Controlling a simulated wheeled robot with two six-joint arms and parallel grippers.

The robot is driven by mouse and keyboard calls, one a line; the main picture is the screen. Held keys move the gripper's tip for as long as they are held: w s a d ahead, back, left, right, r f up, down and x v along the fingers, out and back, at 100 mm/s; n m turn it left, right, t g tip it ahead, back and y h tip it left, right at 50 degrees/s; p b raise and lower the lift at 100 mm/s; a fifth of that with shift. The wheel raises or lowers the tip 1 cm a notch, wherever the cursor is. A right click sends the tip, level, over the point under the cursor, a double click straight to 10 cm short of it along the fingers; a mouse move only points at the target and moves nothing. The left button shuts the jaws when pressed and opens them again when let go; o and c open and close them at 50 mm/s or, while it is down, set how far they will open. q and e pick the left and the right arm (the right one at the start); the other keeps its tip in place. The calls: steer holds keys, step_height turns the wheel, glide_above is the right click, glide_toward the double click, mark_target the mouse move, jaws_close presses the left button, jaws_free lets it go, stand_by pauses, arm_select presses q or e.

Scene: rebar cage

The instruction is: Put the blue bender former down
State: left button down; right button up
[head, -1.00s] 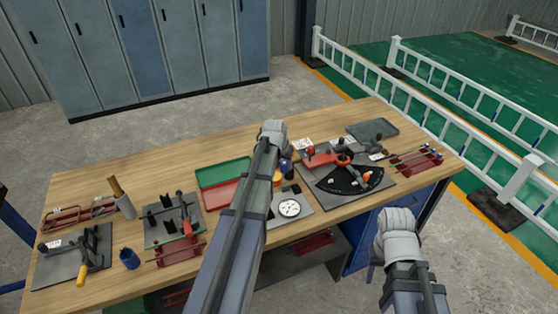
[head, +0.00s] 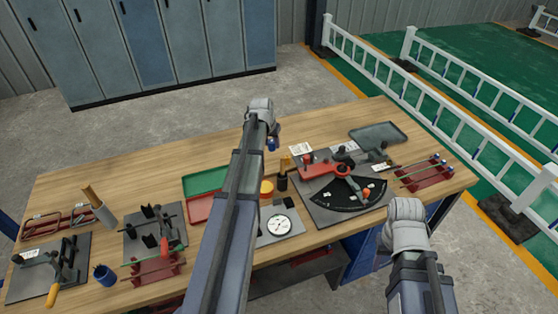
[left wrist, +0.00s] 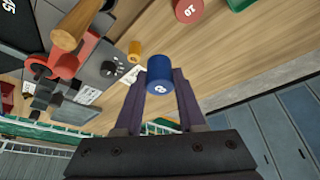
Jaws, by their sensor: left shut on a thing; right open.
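The blue bender former (left wrist: 160,74) is a short cylinder with a white mark on its end. My left gripper (left wrist: 158,92) is shut on it, with one finger on each side. In the head view the former (head: 271,144) shows small below my left gripper (head: 264,132), over the back part of the bench (head: 330,125). I cannot tell whether it touches the wood. My right gripper (head: 384,238) is in front of the bench's front edge, mostly hidden by its wrist; it is open and holds nothing visible.
A red former (left wrist: 187,9) stands near the blue one in the wrist view. A yellow cylinder (head: 266,187), a dial gauge (head: 280,225) and a bending tool with a red arm (head: 322,169) are nearer the front. Green and red trays (head: 205,181) lie left.

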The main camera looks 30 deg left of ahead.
mark_target(274, 165)
arm_select(q)
steer(key=shift+w, duration=0.2)
steer(key=shift+s, duration=0.2)
steer(key=shift+f+b, duration=0.3)
steer(key=shift+b, duration=0.2)
step_height(274, 165, down, 10)
steer(key=b, duration=0.9)
steer(key=shift+w+r, duration=0.1)
steer(key=shift+r, duration=0.3)
